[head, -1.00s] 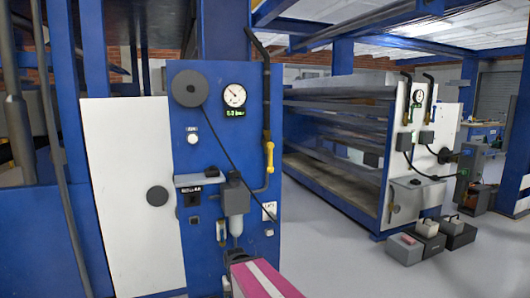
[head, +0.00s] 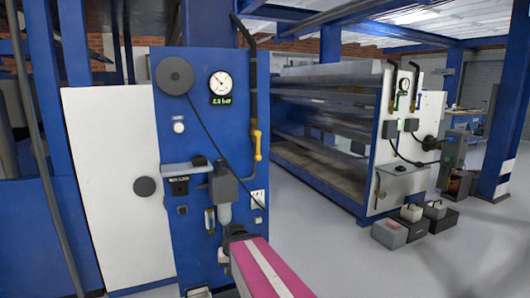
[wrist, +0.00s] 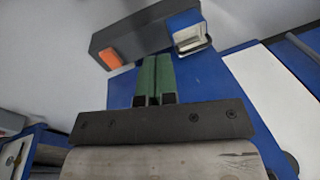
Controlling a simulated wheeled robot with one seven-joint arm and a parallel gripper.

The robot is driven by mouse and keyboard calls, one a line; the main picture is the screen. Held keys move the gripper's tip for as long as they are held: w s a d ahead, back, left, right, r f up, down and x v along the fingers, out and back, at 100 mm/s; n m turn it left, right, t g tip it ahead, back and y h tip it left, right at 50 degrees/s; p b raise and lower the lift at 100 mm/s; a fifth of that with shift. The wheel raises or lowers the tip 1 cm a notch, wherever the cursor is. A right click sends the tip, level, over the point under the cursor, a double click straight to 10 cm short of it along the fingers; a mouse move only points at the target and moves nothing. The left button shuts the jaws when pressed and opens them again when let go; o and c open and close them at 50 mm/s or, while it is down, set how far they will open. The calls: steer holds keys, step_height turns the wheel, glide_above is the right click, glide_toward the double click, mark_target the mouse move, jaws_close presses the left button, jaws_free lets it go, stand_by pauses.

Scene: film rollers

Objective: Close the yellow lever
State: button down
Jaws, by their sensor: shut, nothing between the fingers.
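The yellow lever (head: 257,145) hangs downward on the dark vertical pipe at the right edge of the blue panel. My gripper shows in the wrist view (wrist: 154,66), its two green fingers together with nothing between them. In the head view my pink and white arm reaches up from the bottom, below the lever. The fingers are not clearly visible there, and I cannot tell their exact distance from the lever. The lever is not recognisable in the wrist view.
The blue panel (head: 203,140) carries a round gauge (head: 220,84), a black roller (head: 175,75) and a grey filter unit (head: 223,187). A large roller rack (head: 320,150) stands at the right.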

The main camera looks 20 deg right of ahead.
mark_target(258, 146)
steer(key=w+d+r+m+t+y, duration=0.35)
steer(key=w+d+r, duration=0.4)
steer(key=r, duration=0.25)
steer(key=w+d+r+m+t+y, duration=0.3)
steer(key=w+d+r+t, duration=0.1)
steer(key=w+d+r, duration=0.4)
steer(key=s+d+r+m+t+y, duration=0.1)
steer(key=d+r+m+t, duration=0.2)
steer(key=d+r, duration=1.7)
steer(key=r+t, duration=0.1)
steer(key=t, duration=0.2)
steer(key=shift+s+d+r+t, duration=0.15)
steer(key=shift+s+r+t, duration=0.1)
steer(key=shift+r+t, duration=0.15)
steer(key=shift+y, duration=0.25)
steer(key=s+a+x, duration=0.1)
steer(key=a+x, duration=0.1)
steer(key=x, duration=1)
steer(key=shift+a, duration=0.45)
